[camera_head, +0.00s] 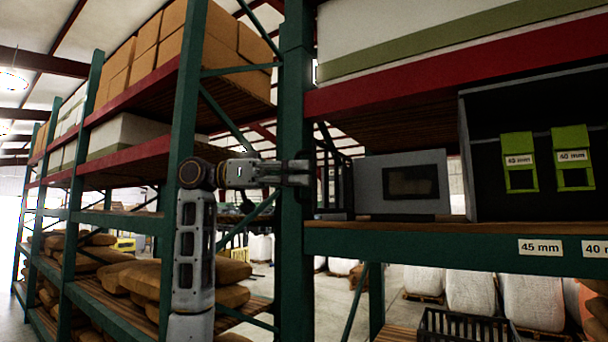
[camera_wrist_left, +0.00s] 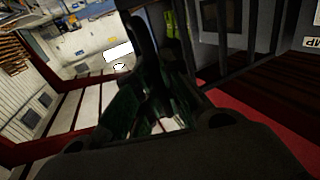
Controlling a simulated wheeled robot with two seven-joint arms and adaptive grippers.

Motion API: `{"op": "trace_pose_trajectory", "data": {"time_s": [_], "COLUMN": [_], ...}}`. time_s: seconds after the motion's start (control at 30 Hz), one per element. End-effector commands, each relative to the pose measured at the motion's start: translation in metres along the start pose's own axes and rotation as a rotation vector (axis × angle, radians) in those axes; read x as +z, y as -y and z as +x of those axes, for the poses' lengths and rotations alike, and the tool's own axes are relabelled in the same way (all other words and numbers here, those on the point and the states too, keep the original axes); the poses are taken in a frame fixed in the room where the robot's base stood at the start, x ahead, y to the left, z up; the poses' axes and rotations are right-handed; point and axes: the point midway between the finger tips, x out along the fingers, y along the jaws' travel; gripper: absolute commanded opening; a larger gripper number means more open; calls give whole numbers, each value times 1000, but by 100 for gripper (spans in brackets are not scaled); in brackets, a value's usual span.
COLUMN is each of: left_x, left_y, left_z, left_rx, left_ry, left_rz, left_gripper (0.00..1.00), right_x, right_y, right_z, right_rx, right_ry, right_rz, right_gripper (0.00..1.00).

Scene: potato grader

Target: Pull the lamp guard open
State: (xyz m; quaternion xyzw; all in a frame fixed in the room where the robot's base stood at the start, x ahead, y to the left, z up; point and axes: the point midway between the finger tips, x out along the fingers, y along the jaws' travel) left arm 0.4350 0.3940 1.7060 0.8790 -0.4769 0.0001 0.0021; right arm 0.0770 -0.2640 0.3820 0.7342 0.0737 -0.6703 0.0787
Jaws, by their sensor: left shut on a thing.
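The lamp guard (camera_head: 337,182) is a black barred frame on the shelf, left of a grey box with a dark window (camera_head: 410,182). It stands out towards the left end of that box, next to the green post. My left gripper (camera_head: 303,174) reaches in from the left in front of the post and is shut on the guard's left edge. In the left wrist view, the dark fingers (camera_wrist_left: 150,75) fill the middle and the guard's bars (camera_wrist_left: 243,35) show to the right. The exact contact is too dark to see. My right gripper is not in view.
The green post (camera_head: 295,100) stands close behind my left gripper. A dark open cabinet (camera_head: 480,150) with two green tags (camera_head: 521,160) is at the right of the shelf (camera_head: 430,238). Sacks (camera_head: 130,275) lie on the rack at left.

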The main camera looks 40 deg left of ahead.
Motion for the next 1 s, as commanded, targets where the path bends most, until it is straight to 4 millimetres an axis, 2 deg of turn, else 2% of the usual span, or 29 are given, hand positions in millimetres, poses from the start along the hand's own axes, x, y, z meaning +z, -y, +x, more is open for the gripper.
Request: {"op": "trace_pose_trajectory", "data": {"time_s": [0.5,0.53,0.7,1.0], "left_x": [1,1,1,0], "left_y": [2,2,2,2], "left_z": [-3,-3,-3,-3], "left_rx": [-1,-1,-1,-1], "left_ry": [4,4,3,2], "left_rz": [-3,-3,-2,0], "left_gripper": [0,11,32,32], "right_x": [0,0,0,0], "right_y": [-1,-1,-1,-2], "right_z": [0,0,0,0], "right_rx": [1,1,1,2], "right_ry": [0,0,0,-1], "right_rz": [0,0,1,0], "right_gripper": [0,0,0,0]}}
